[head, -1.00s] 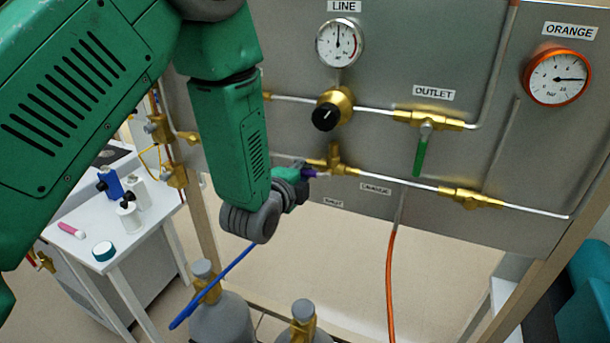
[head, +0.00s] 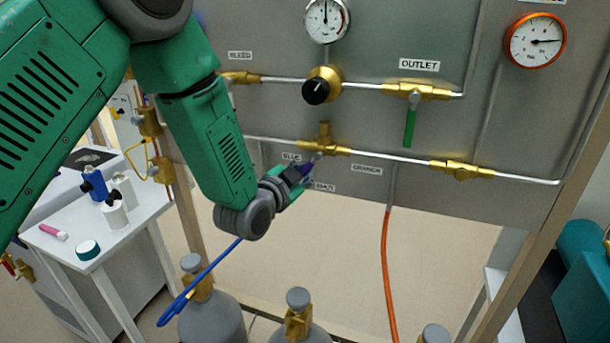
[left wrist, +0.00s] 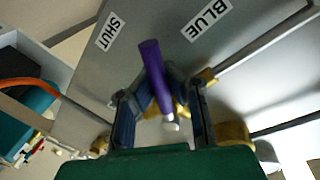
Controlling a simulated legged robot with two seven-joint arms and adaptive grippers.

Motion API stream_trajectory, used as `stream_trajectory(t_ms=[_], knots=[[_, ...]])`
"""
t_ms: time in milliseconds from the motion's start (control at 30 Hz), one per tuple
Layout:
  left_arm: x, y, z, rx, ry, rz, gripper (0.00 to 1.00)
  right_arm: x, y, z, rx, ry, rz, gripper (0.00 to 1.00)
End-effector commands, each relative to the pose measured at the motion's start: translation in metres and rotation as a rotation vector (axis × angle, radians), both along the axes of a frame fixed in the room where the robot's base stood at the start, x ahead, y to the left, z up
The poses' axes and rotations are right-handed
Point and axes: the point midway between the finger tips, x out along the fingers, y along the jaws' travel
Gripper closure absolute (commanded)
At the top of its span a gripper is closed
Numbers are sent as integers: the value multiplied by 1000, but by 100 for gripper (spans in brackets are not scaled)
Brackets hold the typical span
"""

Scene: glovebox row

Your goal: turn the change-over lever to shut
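The change-over lever (head: 303,169) has a purple handle on a brass valve (head: 324,145) low on the grey panel. In the head view it points down and left, between the BLUE label (head: 291,157) and the SHUT label (head: 325,187). My left gripper (head: 296,174) is at the handle. In the left wrist view the purple handle (left wrist: 152,65) runs between the fingers of my left gripper (left wrist: 163,88), whose tips close in on both its sides. The SHUT label (left wrist: 109,31) is left of the handle there. My right gripper is not in view.
The ORANGE label (head: 367,169) is right of the valve. The black-knobbed regulator (head: 317,91) and green outlet handle (head: 410,126) are above. An orange hose (head: 386,270) hangs below. Gas cylinders (head: 212,320) stand underneath; a white side table (head: 125,225) is at left.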

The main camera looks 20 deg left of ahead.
Motion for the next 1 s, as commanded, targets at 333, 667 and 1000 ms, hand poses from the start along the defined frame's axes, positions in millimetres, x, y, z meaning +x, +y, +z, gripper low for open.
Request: stream_trajectory(t_ms=[333,667,1000], knots=[[-4,-13,-26,-312,14,9,100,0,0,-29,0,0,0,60],[-3,-27,-27,-527,1,8,100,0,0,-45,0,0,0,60],[-2,-34,-26,-615,-3,6,100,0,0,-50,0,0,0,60]])
